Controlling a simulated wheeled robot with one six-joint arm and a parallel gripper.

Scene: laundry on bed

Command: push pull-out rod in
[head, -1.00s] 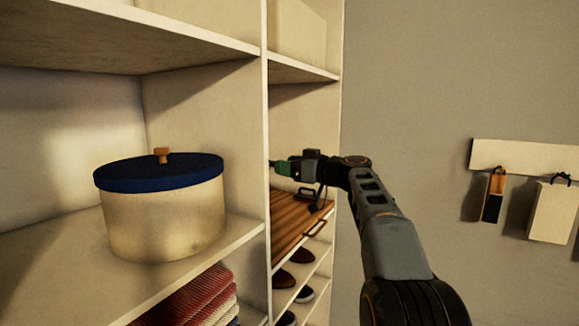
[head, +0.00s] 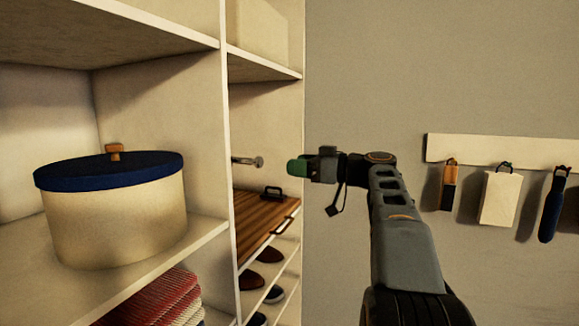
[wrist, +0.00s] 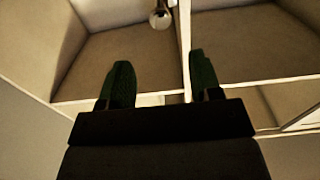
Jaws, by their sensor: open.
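The pull-out rod (head: 247,161) is a thin metal bar with a round knob at its end. It sticks out in the narrow right-hand shelf bay, above the brown wooden board. In the wrist view its round knob (wrist: 160,18) shows at the top middle, beyond the fingertips. My gripper (head: 297,167) is to the right of the knob, apart from it, at about the same height in the head view. Its two green fingers (wrist: 160,76) are spread, with nothing between them.
A round box with a blue lid (head: 112,208) stands in the left bay. A wall rail (head: 500,153) with hanging items is at right; bare wall lies between.

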